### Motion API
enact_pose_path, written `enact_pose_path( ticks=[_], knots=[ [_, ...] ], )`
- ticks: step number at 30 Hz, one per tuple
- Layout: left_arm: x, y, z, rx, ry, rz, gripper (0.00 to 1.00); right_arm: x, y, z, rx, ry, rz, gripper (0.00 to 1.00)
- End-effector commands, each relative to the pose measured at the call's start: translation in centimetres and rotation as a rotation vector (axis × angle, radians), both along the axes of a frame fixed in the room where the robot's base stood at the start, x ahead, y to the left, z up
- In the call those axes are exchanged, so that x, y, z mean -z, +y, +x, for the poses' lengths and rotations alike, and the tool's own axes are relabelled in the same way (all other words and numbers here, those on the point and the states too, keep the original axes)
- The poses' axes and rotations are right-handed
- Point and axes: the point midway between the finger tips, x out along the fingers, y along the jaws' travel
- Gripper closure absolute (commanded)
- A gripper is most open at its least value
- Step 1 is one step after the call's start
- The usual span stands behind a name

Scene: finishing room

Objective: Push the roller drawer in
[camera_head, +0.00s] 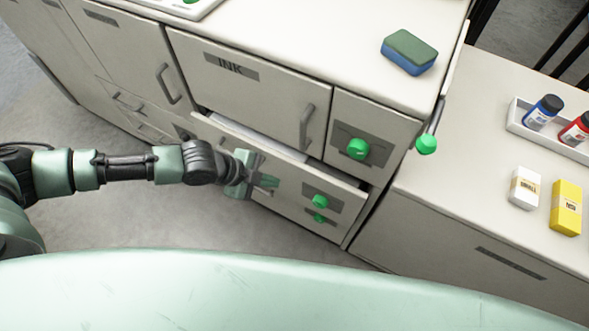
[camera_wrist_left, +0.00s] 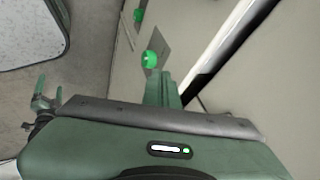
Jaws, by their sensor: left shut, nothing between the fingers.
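The roller drawer (camera_head: 332,179), a pale front with green knobs on a dark plate, stands partly out below the INK front in the head view. The gap along its top shows its inside. My left gripper (camera_head: 273,187) is shut and empty at the left part of this front; I cannot tell whether it touches. In the left wrist view the shut fingers (camera_wrist_left: 162,88) are close to a pale front with a green knob (camera_wrist_left: 149,59). A small green pronged part at that view's left edge may be my right gripper (camera_wrist_left: 48,98); its jaw state is unclear.
The INK front (camera_head: 250,82) above has a grey bar handle. A sponge (camera_head: 409,52) lies on the cabinet top. A lower counter at right holds a white box (camera_head: 525,188), a yellow box (camera_head: 567,208) and a tray of bottles (camera_head: 516,115). The floor before the cabinet is clear.

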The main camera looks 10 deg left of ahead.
Motion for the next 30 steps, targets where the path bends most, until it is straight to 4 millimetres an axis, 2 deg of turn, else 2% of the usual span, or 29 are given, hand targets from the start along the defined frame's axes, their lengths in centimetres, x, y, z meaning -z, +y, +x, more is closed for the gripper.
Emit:
enact_pose_path(
  ticks=[8,11,15,30],
  knots=[
    [4.8,-3.3,1.9,0.002,0.0,0.0,1.0,-0.3,0.1,0.1,0.001,-0.001,0.001,0.21],
    [4.7,-3.8,3.6,0.0,-0.004,0.002,1.0,-0.7,0.2,0.2,0.001,-0.002,0.002,0.21],
    [4.8,-4.3,5.0,0.002,-0.003,0.002,1.0,-0.8,0.2,0.2,0.001,-0.002,0.002,0.21],
    [4.9,-4.5,5.7,0.001,-0.001,0.002,1.0,-0.7,0.2,0.2,0.0,-0.002,0.002,0.21]
  ],
)
